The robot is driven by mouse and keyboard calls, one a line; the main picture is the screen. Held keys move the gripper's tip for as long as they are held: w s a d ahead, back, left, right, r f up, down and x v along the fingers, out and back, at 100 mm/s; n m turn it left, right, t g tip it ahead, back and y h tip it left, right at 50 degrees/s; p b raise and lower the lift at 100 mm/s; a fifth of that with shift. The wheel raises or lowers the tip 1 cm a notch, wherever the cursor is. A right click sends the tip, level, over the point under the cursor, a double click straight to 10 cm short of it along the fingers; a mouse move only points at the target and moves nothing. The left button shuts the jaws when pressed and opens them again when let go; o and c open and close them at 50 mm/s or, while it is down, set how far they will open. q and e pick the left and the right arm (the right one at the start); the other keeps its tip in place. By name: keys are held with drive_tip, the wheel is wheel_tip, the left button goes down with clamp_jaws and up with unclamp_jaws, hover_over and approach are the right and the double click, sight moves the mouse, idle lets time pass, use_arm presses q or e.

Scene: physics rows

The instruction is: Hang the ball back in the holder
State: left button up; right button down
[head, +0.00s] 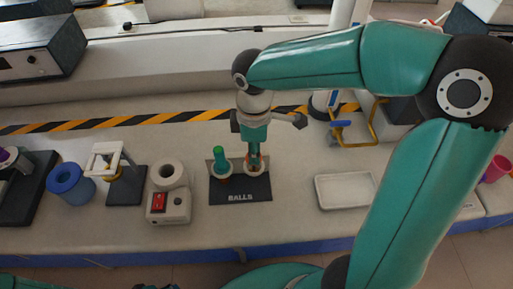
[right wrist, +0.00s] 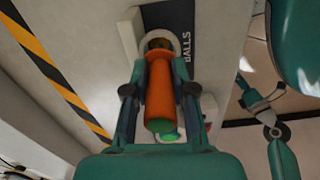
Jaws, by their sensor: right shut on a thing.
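A black plate marked BALLS (head: 239,196) lies on the bench with two pale ring holders on it. The left holder (head: 221,171) has an upright green handle (head: 219,155) in it. My right gripper (head: 256,150) points down over the right holder (head: 254,168). In the right wrist view, the gripper is shut on an orange handle (right wrist: 160,95). The handle's far end is at the pale ring of the holder (right wrist: 174,45), with a dark brassy part inside the ring. I cannot tell whether the ball is fully seated. My left gripper does not show clearly in either view.
A white tray (head: 345,191) lies right of the plate. A white device with a red switch (head: 168,205), a small stand (head: 125,192) and a blue ring-shaped pot (head: 71,183) stand to the left. Striped tape (head: 90,124) runs behind. A yellow-handled item (head: 357,134) is behind right.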

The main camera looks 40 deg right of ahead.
drive_tip(key=shift+f, duration=0.2)
drive_tip(key=shift+f+b, duration=1.1)
drive_tip(key=shift+f, duration=0.1)
drive_tip(key=c, duration=0.9)
unclamp_jaws()
drive_tip(key=shift+r, duration=0.1)
drive_tip(key=o, duration=0.4)
drive_tip(key=shift+w, duration=0.1)
drive_tip(key=shift+r+p, duration=3.1)
drive_tip(key=shift+r, duration=0.45)
drive_tip(key=shift+f, duration=0.1)
